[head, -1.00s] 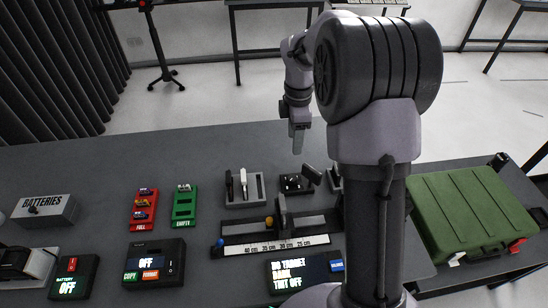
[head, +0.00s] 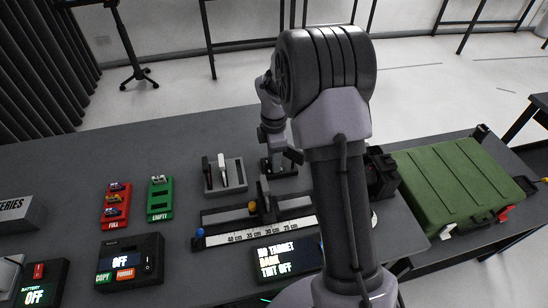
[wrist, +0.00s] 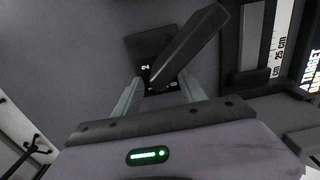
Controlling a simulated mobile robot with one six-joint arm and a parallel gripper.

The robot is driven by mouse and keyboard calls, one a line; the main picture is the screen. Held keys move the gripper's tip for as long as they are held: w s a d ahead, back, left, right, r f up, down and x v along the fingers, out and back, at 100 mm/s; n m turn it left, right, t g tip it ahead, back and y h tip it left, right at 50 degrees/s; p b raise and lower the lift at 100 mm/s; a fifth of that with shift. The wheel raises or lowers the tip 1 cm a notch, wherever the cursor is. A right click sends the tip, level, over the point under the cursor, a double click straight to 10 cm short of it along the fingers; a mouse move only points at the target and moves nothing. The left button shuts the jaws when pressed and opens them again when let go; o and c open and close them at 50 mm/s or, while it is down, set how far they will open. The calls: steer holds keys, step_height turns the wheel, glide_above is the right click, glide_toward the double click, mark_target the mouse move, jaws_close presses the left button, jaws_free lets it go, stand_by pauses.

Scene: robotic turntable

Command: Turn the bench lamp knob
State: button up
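The knob (wrist: 188,45) is a dark grey bar-shaped handle on a small black plate (wrist: 142,50) with white numerals, seen from above in the wrist view. The bar points to the upper right there, and its lower end lies between my fingertips in the picture. My gripper (wrist: 161,84) is open, with one pale finger on each side of that end. I cannot tell whether either finger touches the knob. In the head view the black plate (head: 268,168) shows beneath my wrist, and my arm hides much of the knob and fingers.
A ruler rail (head: 240,236) with sliders lies in front of the plate. A grey switch block (head: 210,186) stands to its left. A display (head: 285,257) reads "NO TARGET" and "TINT OFF". A green case (head: 455,185) is at the right. The bench behind the switches is clear.

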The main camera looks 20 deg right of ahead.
jaws_close()
steer(key=shift+r+m, duration=0.1)
steer(key=shift+m, duration=0.2)
steer(key=shift+m+p, duration=0.7)
steer(key=shift+m, duration=0.3)
steer(key=m+p, duration=0.1)
steer(key=m, duration=0.2)
steer(key=m+p, duration=0.1)
steer(key=m, duration=0.5)
steer(key=shift+m, duration=0.3)
steer(key=shift+o, duration=0.8)
jaws_free()
